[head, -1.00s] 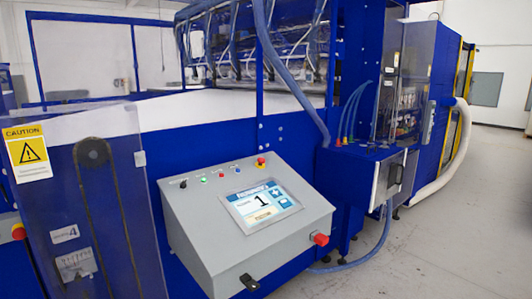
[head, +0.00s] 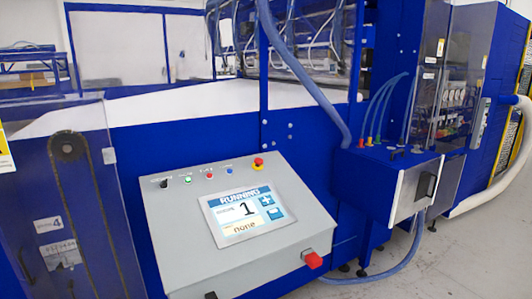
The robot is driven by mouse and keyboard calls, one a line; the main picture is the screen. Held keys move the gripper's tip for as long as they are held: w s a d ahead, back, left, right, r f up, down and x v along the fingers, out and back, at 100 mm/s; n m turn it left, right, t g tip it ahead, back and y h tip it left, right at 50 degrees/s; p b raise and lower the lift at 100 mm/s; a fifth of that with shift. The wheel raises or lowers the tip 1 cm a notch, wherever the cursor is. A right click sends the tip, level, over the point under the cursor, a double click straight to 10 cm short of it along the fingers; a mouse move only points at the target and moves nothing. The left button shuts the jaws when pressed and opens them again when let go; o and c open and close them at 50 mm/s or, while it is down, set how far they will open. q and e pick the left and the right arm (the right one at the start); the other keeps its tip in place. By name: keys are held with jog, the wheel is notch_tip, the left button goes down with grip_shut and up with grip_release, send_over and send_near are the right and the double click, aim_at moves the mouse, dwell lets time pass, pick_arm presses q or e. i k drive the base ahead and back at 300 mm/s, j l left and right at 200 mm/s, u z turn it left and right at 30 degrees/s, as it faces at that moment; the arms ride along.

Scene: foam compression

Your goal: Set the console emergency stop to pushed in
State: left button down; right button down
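The grey console (head: 180,245) stands in the lower middle of the head view with a sloped top. The emergency stop (head: 258,162), a small red button on a yellow base, is at the top right of the panel, above the screen. It is too small to tell whether it is pushed in. The console screen (head: 240,212) reads "RUNNING", "1" and "none". Neither of my grippers is in view.
Small buttons (head: 209,175) and a black knob (head: 164,184) line the panel's top edge. A blue box (head: 385,175) with hoses stands to the right. Grey floor (head: 465,255) is clear at lower right.

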aim_at(258, 161)
jog(key=i+l+u, duration=0.1)
jog(key=l, duration=0.35)
jog(key=i+l+u, duration=0.1)
jog(key=i+l, duration=0.15)
jog(key=l, duration=0.25)
jog(key=i+l+u, duration=0.1)
jog(key=l, duration=0.4)
jog(key=i+l+u, duration=0.15)
jog(key=l, duration=0.35)
jog(key=i+l+u, duration=0.1)
jog(key=l, duration=0.45)
jog(key=i+l+u, duration=0.1)
jog(key=l, duration=0.4)
